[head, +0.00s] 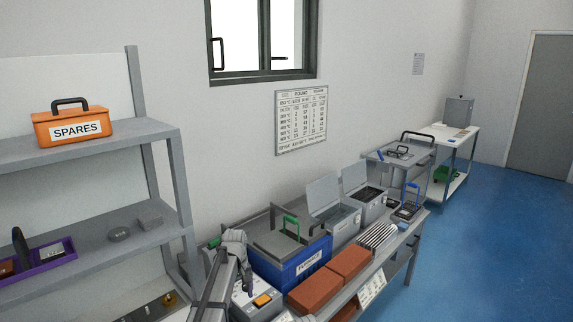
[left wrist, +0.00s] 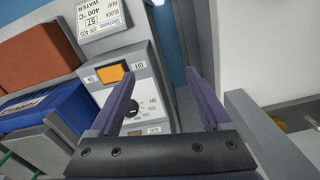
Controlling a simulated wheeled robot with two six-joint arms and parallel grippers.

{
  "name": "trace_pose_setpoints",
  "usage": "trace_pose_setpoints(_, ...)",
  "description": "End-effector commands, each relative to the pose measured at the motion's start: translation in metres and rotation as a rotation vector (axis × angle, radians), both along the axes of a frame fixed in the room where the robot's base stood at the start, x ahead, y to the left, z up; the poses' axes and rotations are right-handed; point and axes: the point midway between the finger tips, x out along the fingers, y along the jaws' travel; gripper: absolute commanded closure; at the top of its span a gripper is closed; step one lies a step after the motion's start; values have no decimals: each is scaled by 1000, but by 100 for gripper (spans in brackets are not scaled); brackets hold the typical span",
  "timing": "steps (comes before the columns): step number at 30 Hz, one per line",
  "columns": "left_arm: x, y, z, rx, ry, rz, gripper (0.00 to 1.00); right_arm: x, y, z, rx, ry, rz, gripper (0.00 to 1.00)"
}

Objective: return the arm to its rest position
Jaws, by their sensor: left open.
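My left arm comes in at the bottom of the head view, with its left gripper (head: 248,290) over the near end of the bench, close to a grey control box (head: 240,313). In the left wrist view the left gripper (left wrist: 160,76) is open, its two dark fingers apart with nothing held between them. The control box (left wrist: 146,68) with an orange switch (left wrist: 114,73) and a black dial lies beyond the fingers. I cannot tell the exact gap to it. My right gripper is not in view.
A blue furnace box (head: 296,270) and orange-brown bricks (head: 314,289) stand on the bench beside the arm. A grey shelf unit (head: 158,131) stands at the left, with an orange SPARES box (head: 72,127). The blue floor (head: 495,235) at the right is clear.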

Motion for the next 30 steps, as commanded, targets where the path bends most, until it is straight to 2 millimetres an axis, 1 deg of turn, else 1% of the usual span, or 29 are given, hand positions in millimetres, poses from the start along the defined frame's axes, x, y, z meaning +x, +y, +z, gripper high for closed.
trace_pose_setpoints(2,0,0,0,0,0,0,19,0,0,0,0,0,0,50)
trace_pose_setpoints(3,-8,-4,1,2,1,-18,19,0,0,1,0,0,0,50)
trace_pose_setpoints(8,-27,-15,3,7,5,-73,19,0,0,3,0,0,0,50)
trace_pose_setpoints(13,-53,-28,6,15,9,-147,19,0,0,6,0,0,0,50)
trace_pose_setpoints(17,-83,-41,9,23,14,-230,19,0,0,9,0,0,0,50)
trace_pose_setpoints(18,-96,-47,11,27,17,-267,19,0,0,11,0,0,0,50)
trace_pose_setpoints(20,-115,-54,13,32,20,-320,19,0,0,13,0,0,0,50)
trace_pose_setpoints(23,-154,-66,17,42,29,-427,19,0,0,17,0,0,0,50)
trace_pose_setpoints(24,-172,-71,19,46,33,-476,19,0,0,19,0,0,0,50)
trace_pose_setpoints(26,-201,-78,22,54,39,-558,19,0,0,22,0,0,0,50)
trace_pose_setpoints(27,-221,-82,25,60,44,-614,19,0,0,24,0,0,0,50)
trace_pose_setpoints(30,-269,-89,29,72,55,-756,19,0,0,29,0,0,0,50)
